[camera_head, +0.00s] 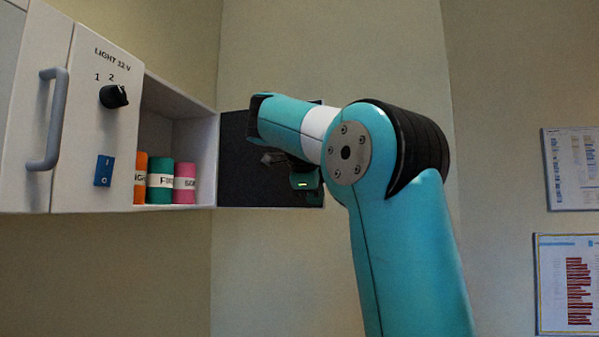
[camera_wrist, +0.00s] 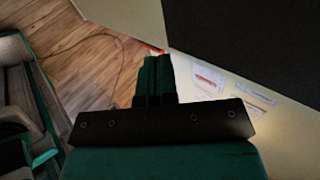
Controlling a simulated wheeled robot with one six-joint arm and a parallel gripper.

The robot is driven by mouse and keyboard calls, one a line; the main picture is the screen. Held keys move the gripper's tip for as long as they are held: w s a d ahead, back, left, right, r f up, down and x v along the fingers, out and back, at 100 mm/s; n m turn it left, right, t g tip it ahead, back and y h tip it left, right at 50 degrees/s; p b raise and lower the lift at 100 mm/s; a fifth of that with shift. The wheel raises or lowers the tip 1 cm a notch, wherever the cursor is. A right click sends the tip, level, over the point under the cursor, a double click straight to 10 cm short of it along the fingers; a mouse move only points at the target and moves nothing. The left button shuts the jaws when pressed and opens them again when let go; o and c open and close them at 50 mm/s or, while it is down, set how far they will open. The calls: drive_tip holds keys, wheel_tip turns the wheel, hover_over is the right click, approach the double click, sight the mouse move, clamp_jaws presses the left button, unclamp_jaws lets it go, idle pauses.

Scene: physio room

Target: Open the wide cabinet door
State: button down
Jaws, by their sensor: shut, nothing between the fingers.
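A white cabinet door (camera_head: 20,120) with a grey vertical bar handle (camera_head: 56,120) is at the far left of the head view, cut off by the picture edge. It looks flush with the control panel beside it. A dark flat panel (camera_head: 236,170) stands at the right end of the cabinet, partly behind my arm; I cannot tell whether it is a door. It seems to be the large dark surface (camera_wrist: 250,40) in the wrist view. My gripper (camera_wrist: 153,62) is shut and empty in the wrist view. In the head view it is mostly hidden near the dark panel.
A control panel (camera_head: 130,130) carries a black knob (camera_head: 114,96) and a blue switch (camera_head: 103,171). Orange (camera_head: 141,178), green (camera_head: 159,181) and pink (camera_head: 184,183) rolls stand in the open shelf. Posters (camera_head: 572,170) hang on the right wall. Wooden floor (camera_wrist: 90,60) shows below.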

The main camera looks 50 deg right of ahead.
drive_tip(key=p+v, duration=0.6)
drive_tip(key=v, duration=0.5)
drive_tip(key=shift+a+f+p, duration=0.25)
drive_tip(key=shift+a+p, duration=0.15)
drive_tip(key=shift+a, duration=0.05)
drive_tip(key=shift+s, duration=0.1)
drive_tip(key=w+a+f+n+t+y+b, duration=0.2)
drive_tip(key=w+a+f+n+y+b, duration=0.15)
drive_tip(key=a+f+n, duration=0.65)
drive_tip(key=w+a+f+n+t+y+b, duration=0.15)
drive_tip(key=w+a+f+n+b, duration=0.4)
drive_tip(key=f+n, duration=0.75)
drive_tip(key=s+a+f+n+g+y+b, duration=0.6)
drive_tip(key=s+a+f+n+y, duration=0.2)
drive_tip(key=s+a+f+n, duration=0.8)
drive_tip(key=s+a+f, duration=0.4)
drive_tip(key=f, duration=0.3)
drive_tip(key=shift+s+n, duration=0.3)
drive_tip(key=shift+s, duration=0.05)
